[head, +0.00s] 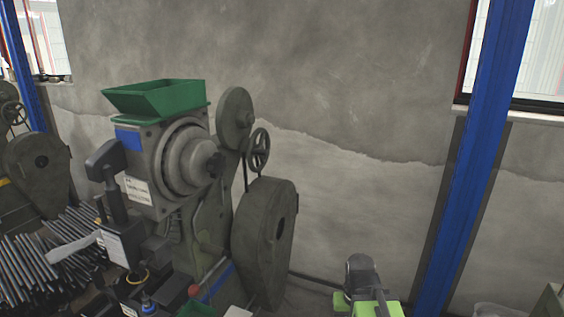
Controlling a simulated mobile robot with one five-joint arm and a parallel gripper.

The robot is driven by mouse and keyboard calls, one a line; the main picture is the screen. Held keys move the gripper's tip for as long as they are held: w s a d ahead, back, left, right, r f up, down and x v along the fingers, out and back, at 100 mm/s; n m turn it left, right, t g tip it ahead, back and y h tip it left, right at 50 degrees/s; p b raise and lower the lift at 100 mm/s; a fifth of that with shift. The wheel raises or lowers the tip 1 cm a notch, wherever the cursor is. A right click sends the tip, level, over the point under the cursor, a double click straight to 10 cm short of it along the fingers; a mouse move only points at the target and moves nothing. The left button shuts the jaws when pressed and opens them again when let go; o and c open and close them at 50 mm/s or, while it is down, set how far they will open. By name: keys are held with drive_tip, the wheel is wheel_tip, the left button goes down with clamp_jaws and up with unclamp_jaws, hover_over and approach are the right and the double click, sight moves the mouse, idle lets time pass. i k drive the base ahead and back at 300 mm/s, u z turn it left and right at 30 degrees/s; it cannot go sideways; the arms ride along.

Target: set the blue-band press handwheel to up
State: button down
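A grey-green rivet press (185,165) stands left of centre, with a blue patch (129,140) on its upper front. A small spoked handwheel (259,150) shows at its right side, between an upper round disc (235,118) and a large guarded wheel (265,240). The handwheel seems to have a thin stem below it. Which setting it is at cannot be told. A lime-green and dark part at the bottom edge, right of the press, looks like my arm. My gripper's fingers do not show, and nothing of mine touches the handwheel.
A green hopper (155,97) tops the press. Another press (38,165) stands at the far left, with dark rods (45,265) heaped near it. A blue post (480,150) rises at the right before a grey wall (340,80). Space between press and post looks open.

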sight(253, 149)
drive_tip(key=z, duration=0.05)
drive_tip(key=i, duration=0.9)
drive_tip(key=u, duration=1.9)
